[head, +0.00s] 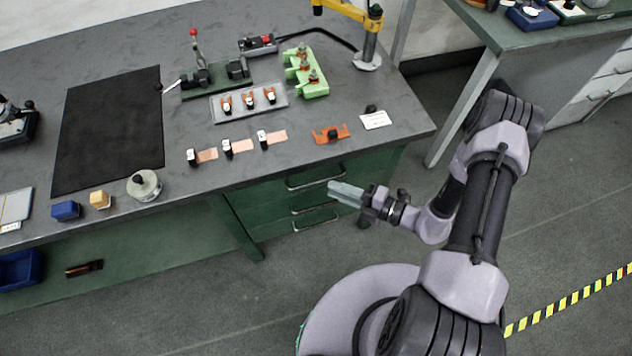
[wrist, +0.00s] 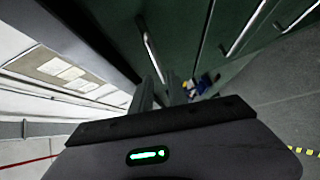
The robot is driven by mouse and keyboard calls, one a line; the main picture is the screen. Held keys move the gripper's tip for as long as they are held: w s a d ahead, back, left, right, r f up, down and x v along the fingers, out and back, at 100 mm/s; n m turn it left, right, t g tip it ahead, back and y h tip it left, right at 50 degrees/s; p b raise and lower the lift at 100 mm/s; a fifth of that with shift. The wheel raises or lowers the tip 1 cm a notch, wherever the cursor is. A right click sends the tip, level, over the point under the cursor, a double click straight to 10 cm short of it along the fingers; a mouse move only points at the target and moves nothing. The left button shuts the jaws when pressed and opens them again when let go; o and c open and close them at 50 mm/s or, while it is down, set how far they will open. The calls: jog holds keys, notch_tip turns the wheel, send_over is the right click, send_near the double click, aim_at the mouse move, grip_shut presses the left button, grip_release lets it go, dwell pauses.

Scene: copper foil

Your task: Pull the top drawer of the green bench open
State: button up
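The green bench (head: 238,222) has a stack of drawers under its grey top. The top drawer (head: 270,197) looks shut, flush with the front. Its metal bar handle (head: 305,184) runs across it and also shows in the wrist view (wrist: 151,47). My gripper (head: 333,189) is in front of the right end of this handle in the head view. In the wrist view my gripper (wrist: 160,88) has its two fingers slightly apart, with the handle's near end close to the tips. I cannot tell whether they touch. Nothing is held.
Lower drawer handles (head: 315,222) sit beneath. The bench top carries a black mat (head: 110,130), a grey tray (head: 248,103), a green fixture (head: 306,73) and an orange piece (head: 331,134) near the front edge. A second bench (head: 545,35) stands at right. The floor in front is clear.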

aim_at(316, 181)
jog(key=b+x, duration=0.1)
jog(key=x, duration=0.5)
jog(key=shift+w+a, duration=0.2)
jog(key=shift+a, duration=0.1)
grip_shut()
dwell(1.0)
